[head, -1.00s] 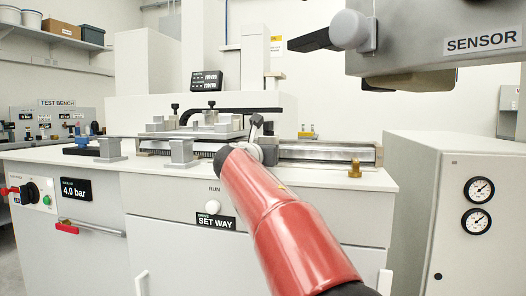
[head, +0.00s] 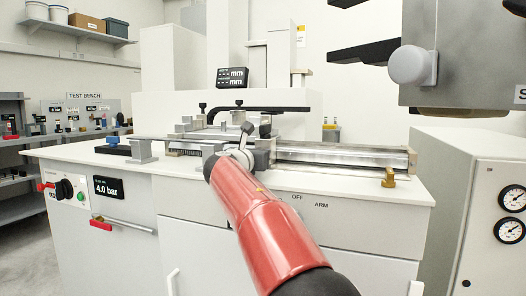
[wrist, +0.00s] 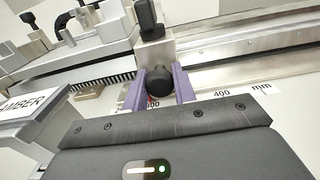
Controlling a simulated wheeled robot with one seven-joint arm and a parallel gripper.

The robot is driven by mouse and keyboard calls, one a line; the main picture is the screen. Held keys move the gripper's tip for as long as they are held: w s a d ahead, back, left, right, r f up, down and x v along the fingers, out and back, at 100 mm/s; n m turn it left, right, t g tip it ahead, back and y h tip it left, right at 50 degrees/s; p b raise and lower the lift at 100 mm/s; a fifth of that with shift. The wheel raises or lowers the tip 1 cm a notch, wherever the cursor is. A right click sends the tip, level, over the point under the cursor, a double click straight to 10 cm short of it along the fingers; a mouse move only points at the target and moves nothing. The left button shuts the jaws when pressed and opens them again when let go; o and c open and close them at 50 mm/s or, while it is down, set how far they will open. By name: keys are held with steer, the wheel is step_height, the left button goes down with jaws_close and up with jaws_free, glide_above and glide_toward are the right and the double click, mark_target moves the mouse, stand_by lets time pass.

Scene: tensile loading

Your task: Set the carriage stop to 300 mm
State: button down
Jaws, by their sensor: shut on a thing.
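The carriage stop (wrist: 154,52) is a pale metal block with a black lever on top and a round black knob (wrist: 159,80) in front. In the wrist view my gripper (wrist: 162,90) has its purple fingers closed on either side of the knob. The scale below shows "400" and "mm" to the right; a partly covered number ending in "00" lies just under the knob, beside a small red mark. Its first digit is unclear. In the head view my gripper (head: 246,154) is at the stop, mostly hidden by my red arm. The carriage (head: 212,133) sits to the left.
A toothed rack (wrist: 110,82) lies left of the stop. A grey SENSOR housing (head: 445,60) hangs at the upper right. A gauge cabinet (head: 475,190) stands at the right.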

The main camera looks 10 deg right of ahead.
steer(key=c, duration=1.1)
jaws_free()
steer(key=shift+s, duration=0.1)
steer(key=b+v, duration=0.1)
steer(key=v, duration=0.6)
steer(key=shift+s+a+b, duration=0.1)
steer(key=shift+s+b, duration=0.25)
